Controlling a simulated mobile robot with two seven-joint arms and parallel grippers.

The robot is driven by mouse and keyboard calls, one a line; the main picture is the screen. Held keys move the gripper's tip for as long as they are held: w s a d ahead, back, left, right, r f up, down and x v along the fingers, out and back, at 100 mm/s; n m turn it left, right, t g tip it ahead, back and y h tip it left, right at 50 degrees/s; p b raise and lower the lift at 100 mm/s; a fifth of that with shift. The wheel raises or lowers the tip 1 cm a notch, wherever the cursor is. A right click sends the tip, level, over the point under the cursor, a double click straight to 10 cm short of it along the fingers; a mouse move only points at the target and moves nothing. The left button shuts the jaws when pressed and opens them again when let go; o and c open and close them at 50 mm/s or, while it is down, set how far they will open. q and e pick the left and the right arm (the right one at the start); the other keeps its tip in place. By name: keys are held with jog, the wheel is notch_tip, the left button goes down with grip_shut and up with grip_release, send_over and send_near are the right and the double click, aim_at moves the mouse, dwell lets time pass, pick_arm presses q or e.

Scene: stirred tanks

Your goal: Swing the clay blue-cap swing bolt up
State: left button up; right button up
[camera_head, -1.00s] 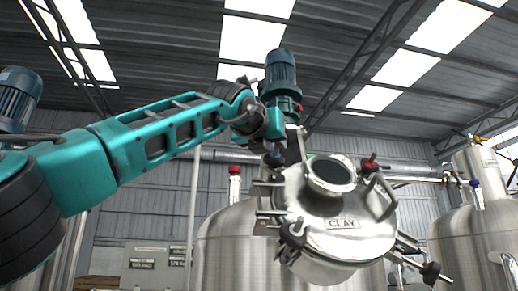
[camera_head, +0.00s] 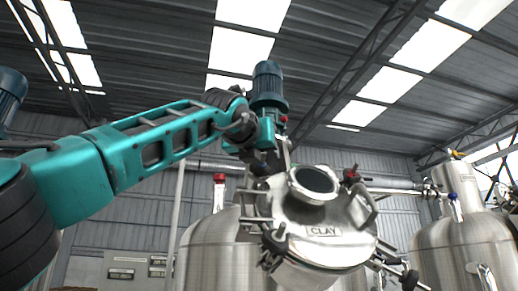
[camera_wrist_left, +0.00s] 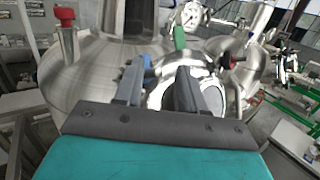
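The clay tank's round steel lid carries a CLAY label (camera_head: 322,231) and sits right of centre in the head view, with a round sight glass (camera_head: 316,180) on top. My left gripper (camera_head: 262,166) is at the lid's upper left edge, and its fingertips are too small and dark there to judge contact. In the left wrist view its two grey fingers (camera_wrist_left: 158,86) stand apart, with a gap between them. A blue piece (camera_wrist_left: 128,74), possibly the bolt's blue cap, shows beside and behind the left finger, which partly hides it. My right gripper is not in view.
A teal motor (camera_head: 268,88) stands just behind my left gripper. A red-capped fitting (camera_head: 219,180) rises from the tank at left. Black-knobbed bolts (camera_head: 410,279) stick out at the lid's lower right. A green part (camera_wrist_left: 180,38) and a gauge (camera_wrist_left: 191,14) are beyond the fingers.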

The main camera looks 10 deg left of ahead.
pick_arm(q)
jog(key=shift+w+d+f, duration=0.1)
jog(key=shift+d+f, duration=0.15)
jog(key=shift+f, duration=0.2)
jog(key=r+b+v, duration=0.1)
jog(key=b+v, duration=0.6)
jog(key=v, duration=0.6)
jog(key=shift+a, duration=0.15)
